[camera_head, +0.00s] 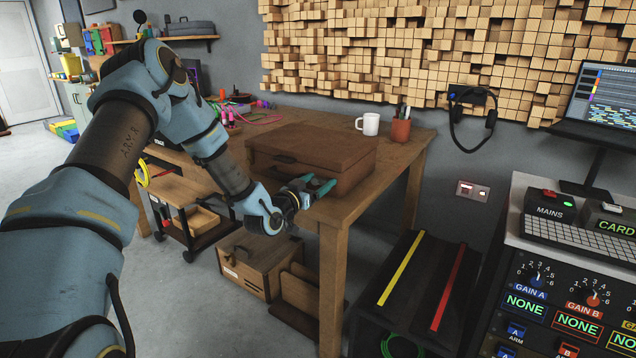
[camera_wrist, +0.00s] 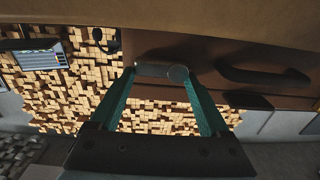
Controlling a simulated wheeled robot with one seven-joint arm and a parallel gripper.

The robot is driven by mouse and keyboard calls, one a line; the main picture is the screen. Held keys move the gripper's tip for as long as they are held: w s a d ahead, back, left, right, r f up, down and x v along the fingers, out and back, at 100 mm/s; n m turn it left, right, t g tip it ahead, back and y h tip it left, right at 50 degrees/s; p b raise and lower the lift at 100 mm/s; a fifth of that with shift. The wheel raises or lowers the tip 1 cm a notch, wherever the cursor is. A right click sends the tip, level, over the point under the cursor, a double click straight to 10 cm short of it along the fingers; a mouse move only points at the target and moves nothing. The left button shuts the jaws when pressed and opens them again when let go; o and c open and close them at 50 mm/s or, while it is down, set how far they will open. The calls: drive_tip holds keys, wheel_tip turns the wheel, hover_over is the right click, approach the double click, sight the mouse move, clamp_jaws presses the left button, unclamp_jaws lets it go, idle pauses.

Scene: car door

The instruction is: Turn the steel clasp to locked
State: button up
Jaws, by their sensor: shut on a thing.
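A brown case (camera_head: 312,148) with its lid down sits on the wooden table. Its dark handle (camera_head: 286,159) is on the front face and also shows in the wrist view (camera_wrist: 262,76). My gripper (camera_head: 318,187), with green fingers, is at the case's front right corner area. In the wrist view my gripper (camera_wrist: 161,77) is shut on the steel clasp (camera_wrist: 160,70), a short grey cylinder lying crosswise between the fingertips against the case front. In the head view the fingers hide the clasp. I cannot tell whether the clasp is locked.
A white mug (camera_head: 368,124) and a brown pen pot (camera_head: 401,129) stand behind the case on the table (camera_head: 408,152). A wooden box (camera_head: 250,265) is on the floor below. A black bench with yellow and red strips (camera_head: 412,290) stands right of the table.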

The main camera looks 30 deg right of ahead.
sight(316, 171)
drive_tip(key=shift+c, duration=0.9)
drive_tip(key=n, duration=0.1)
drive_tip(key=n+b, duration=0.1)
drive_tip(key=n, duration=0.1)
drive_tip(key=shift+w+a+r+n+b, duration=0.15)
drive_tip(key=shift+w+r+n+b, duration=0.1)
drive_tip(key=shift+n+b, duration=0.15)
drive_tip(key=n, duration=0.4)
drive_tip(key=shift+w+a+r+n+b, duration=0.25)
drive_tip(key=shift+w+n+b, duration=0.05)
drive_tip(key=shift+b, duration=0.1)
drive_tip(key=n, duration=0.4)
drive_tip(key=shift+w+a+n+b, duration=0.2)
drive_tip(key=shift+w+n+b, duration=0.1)
drive_tip(key=shift+w, duration=0.1)
drive_tip(key=shift+w+a+n, duration=0.1)
drive_tip(key=shift+w+n, duration=0.1)
drive_tip(key=shift+n, duration=1.05)
drive_tip(key=shift+w+a+n, duration=0.1)
drive_tip(key=shift+w+n, duration=0.05)
drive_tip(key=shift+n, duration=1.1)
